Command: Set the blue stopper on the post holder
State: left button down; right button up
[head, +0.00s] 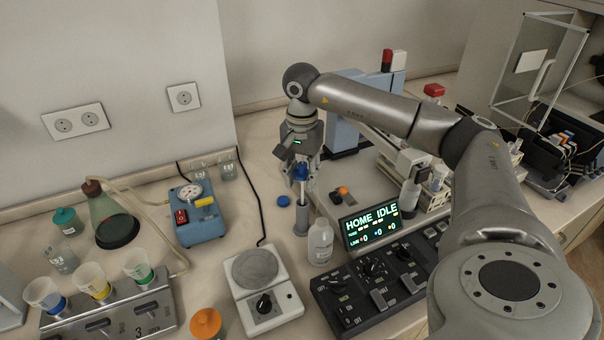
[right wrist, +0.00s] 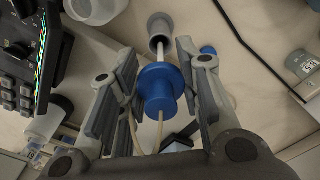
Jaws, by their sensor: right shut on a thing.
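The blue stopper (head: 302,172) is in my right gripper (head: 302,160), below the upright wrist and above the table. In the right wrist view the stopper (right wrist: 160,88) sits between the two grey fingers of the right gripper (right wrist: 163,80), which is shut on it. A thin pale stem runs from the stopper toward the grey cylindrical post holder (right wrist: 160,24). In the head view the post holder (head: 299,205) stands on the table directly under the stopper. I cannot tell whether the stem's end is inside its mouth. My left gripper is not in view.
A flat blue cap (head: 283,201) lies left of the holder. A white bottle (head: 320,242), a lit display (head: 371,226) and a hotplate (head: 262,285) stand in front. A blue pump (head: 198,218) is at left, a bottle rack (head: 432,196) at right.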

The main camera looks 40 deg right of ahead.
aim_at(302, 165)
jog(key=shift+f+b, duration=2.3)
jog(key=shift+f, duration=1)
jog(key=o, duration=1.1)
jog(key=shift+c, duration=0.2)
notch_tip(302, 165, up, 12)
